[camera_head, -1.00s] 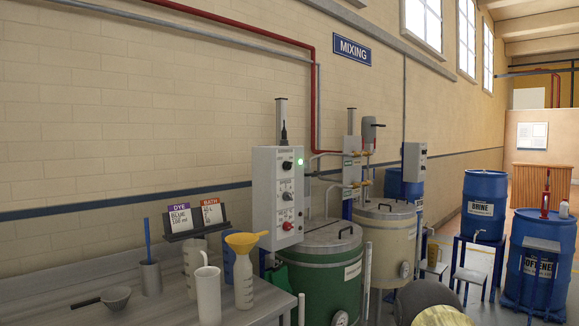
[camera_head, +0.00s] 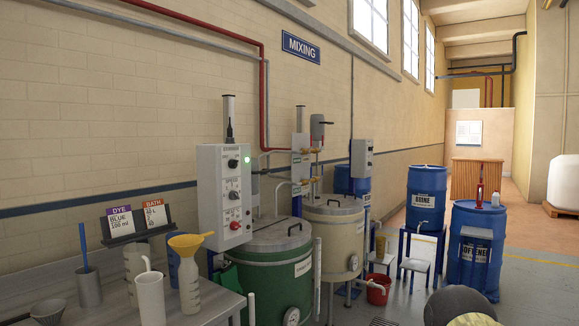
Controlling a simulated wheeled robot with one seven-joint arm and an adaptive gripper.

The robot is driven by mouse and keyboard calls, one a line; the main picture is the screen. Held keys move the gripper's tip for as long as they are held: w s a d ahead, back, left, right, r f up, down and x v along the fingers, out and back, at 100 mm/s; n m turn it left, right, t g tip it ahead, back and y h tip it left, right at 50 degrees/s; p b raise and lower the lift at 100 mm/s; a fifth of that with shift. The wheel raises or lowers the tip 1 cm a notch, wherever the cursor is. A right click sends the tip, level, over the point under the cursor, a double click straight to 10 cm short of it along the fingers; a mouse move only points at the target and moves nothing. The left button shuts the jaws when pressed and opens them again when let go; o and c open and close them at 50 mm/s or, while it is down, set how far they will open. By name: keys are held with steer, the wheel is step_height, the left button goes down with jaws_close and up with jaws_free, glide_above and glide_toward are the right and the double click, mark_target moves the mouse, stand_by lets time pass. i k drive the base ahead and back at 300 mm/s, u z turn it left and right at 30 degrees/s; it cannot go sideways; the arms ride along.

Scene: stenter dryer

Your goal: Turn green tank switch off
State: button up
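The green tank (camera_head: 270,275) stands beside the work table, with a grey lid (camera_head: 272,236). A light-grey control box (camera_head: 222,195) is mounted above its left side. The box carries a black switch knob (camera_head: 233,163) at the top, a speed knob (camera_head: 234,196) below it and a red knob (camera_head: 235,225) at the bottom. A small green lamp (camera_head: 247,160) glows beside the top knob. The exact knob positions are too small to read. My gripper is not in view, and nothing touches the box.
A cream tank (camera_head: 335,245) with its own grey box (camera_head: 361,158) stands behind. The table (camera_head: 205,305) holds a funnel bottle (camera_head: 190,285), a white jug (camera_head: 149,295) and a card stand. A red bucket (camera_head: 378,290) and blue drums (camera_head: 425,195) stand right. Floor is clear at far right.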

mark_target(233, 164)
steer(key=z, duration=1.05)
steer(key=i, duration=0.85)
steer(key=u, duration=1.85)
